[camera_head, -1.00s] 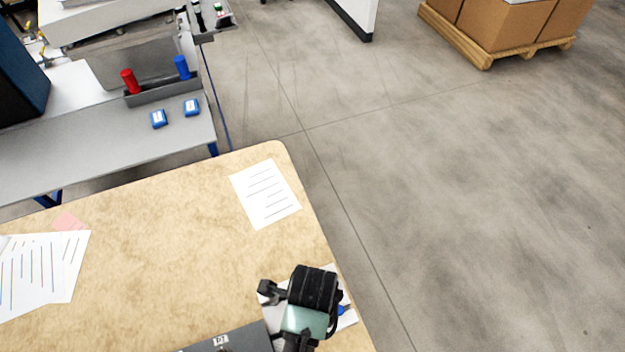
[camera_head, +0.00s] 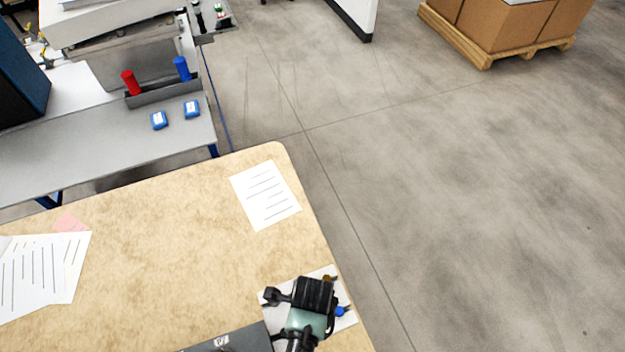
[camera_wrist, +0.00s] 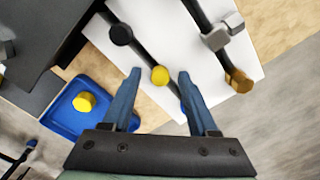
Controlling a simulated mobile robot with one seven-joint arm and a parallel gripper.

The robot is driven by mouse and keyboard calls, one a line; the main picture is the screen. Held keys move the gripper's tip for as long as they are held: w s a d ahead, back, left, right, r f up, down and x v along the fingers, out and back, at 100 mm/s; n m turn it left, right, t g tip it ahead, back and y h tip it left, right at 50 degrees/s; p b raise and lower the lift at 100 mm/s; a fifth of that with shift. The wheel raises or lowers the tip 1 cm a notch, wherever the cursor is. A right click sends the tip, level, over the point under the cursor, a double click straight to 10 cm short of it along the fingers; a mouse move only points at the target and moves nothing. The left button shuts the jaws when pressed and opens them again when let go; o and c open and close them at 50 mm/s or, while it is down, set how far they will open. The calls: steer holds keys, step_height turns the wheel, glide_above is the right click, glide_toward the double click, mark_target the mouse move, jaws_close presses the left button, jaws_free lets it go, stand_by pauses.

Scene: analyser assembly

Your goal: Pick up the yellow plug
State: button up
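In the wrist view a round yellow plug (camera_wrist: 160,76) sits on a dark strip over a white plate. A second round yellow piece (camera_wrist: 84,102) lies in a blue tray (camera_wrist: 62,128) at the left. My gripper (camera_wrist: 160,72) is open, its two bluish fingers apart, with the first yellow plug in the gap between the fingertips as seen in the picture. I cannot tell whether the fingers are level with it or above it. In the head view my gripper (camera_head: 312,300) is over the white plate (camera_head: 268,299) and hides the yellow pieces.
A black plug (camera_wrist: 121,34), a brass piece (camera_wrist: 238,80) and grey metal blocks (camera_wrist: 215,38) are close by on the dark strips. A blue piece (camera_head: 340,311) shows at the plate's right. The plate is near the right edge of the tan table (camera_head: 160,260); the table's middle is clear.

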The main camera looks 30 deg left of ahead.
jaws_close()
